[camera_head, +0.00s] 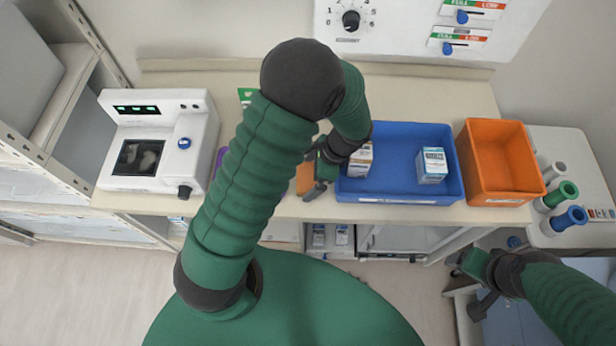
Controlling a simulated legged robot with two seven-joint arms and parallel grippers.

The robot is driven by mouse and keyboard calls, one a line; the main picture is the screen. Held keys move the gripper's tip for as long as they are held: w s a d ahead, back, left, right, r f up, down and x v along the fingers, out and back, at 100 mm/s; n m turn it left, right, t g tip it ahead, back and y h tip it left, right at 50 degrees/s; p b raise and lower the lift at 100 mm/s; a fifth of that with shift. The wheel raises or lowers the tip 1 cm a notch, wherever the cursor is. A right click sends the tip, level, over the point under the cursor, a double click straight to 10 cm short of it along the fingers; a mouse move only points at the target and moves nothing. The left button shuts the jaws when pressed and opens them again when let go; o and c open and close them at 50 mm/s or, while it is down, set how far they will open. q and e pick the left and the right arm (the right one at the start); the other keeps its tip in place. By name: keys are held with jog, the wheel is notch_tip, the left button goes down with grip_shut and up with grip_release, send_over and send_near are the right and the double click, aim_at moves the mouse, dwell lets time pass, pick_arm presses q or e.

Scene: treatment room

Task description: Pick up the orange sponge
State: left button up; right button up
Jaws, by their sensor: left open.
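The orange sponge (304,180) lies on the counter just left of the blue tray, partly hidden behind my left arm and gripper. My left gripper (318,186) is open at the sponge's right side, close to the tray's left edge. I cannot tell whether its fingers touch the sponge. My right gripper (470,285) hangs low at the lower right, in front of the counter, away from the sponge; its jaw opening is not clear.
The blue tray (397,190) holds two small boxes, one (432,165) on its right side. An orange bin (500,160) stands right of it. A white device (155,140) stands at the left. A purple thing and a green thing show partly behind my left arm.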

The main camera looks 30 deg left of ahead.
aim_at(304, 179)
pick_arm(q)
jog(key=shift+a+f, duration=0.1)
jog(key=c, duration=1.1)
jog(key=shift+r, duration=0.2)
jog(key=shift+c, duration=0.2)
jog(key=shift+r, duration=0.3)
jog(key=r, duration=0.2)
jog(key=shift+s+d+r+b, duration=0.25)
jog(key=shift+s+r+b, duration=0.05)
jog(key=shift+s, duration=0.05)
jog(key=s+d+r+b, duration=0.1)
jog(key=s+d, duration=0.7)
jog(key=s, duration=0.5)
jog(key=shift+r+b, duration=0.25)
jog(key=shift+b, duration=0.1)
